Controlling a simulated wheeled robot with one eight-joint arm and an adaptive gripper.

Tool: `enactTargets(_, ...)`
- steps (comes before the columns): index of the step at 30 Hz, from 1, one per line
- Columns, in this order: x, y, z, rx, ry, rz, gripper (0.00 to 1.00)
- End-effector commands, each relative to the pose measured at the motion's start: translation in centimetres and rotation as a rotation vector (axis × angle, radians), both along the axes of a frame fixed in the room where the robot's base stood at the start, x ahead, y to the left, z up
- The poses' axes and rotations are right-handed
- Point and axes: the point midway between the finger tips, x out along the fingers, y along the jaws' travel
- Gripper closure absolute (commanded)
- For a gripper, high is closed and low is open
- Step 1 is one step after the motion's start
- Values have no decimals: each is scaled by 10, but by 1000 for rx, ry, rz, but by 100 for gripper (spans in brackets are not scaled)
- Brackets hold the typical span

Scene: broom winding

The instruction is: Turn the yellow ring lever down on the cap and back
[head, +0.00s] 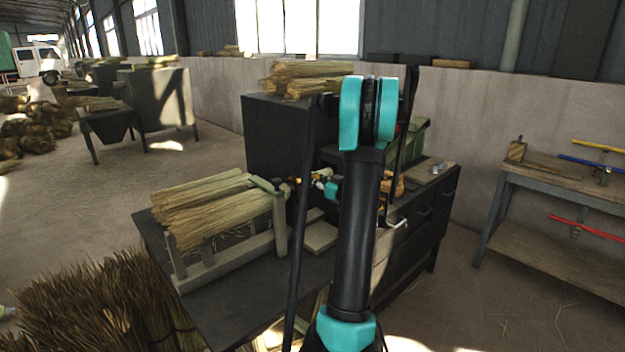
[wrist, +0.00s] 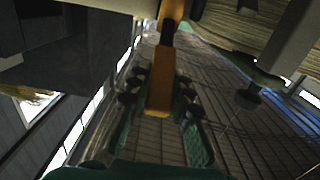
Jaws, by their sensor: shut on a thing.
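The yellow lever (wrist: 160,92) shows in the wrist view as an orange-yellow bar with a dark section above it. My gripper (wrist: 160,84) has its green fingers with dark pads on both sides of this bar and is shut on it. The ring shape of the lever is not clear from here. In the head view my gripper (head: 331,188) is small and partly behind my own arm, beside the small fittings at the right end of the broom straw. The cap and the contact are too small to make out there.
A bundle of straw (head: 205,205) lies in a holder on the dark workbench (head: 225,305). A dark cabinet (head: 272,138) with more straw stands behind. A side table (head: 560,190) with coloured-handled tools is at the right.

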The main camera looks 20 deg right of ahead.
Motion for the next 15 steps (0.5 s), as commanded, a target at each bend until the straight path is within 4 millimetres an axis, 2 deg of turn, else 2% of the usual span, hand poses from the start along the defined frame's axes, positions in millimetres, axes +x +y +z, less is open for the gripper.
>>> enactTargets(8, 3, 1, 5, -14, 34, 0, 100)
enactTargets(15, 14, 6, 19, -59, 155, 1, 100)
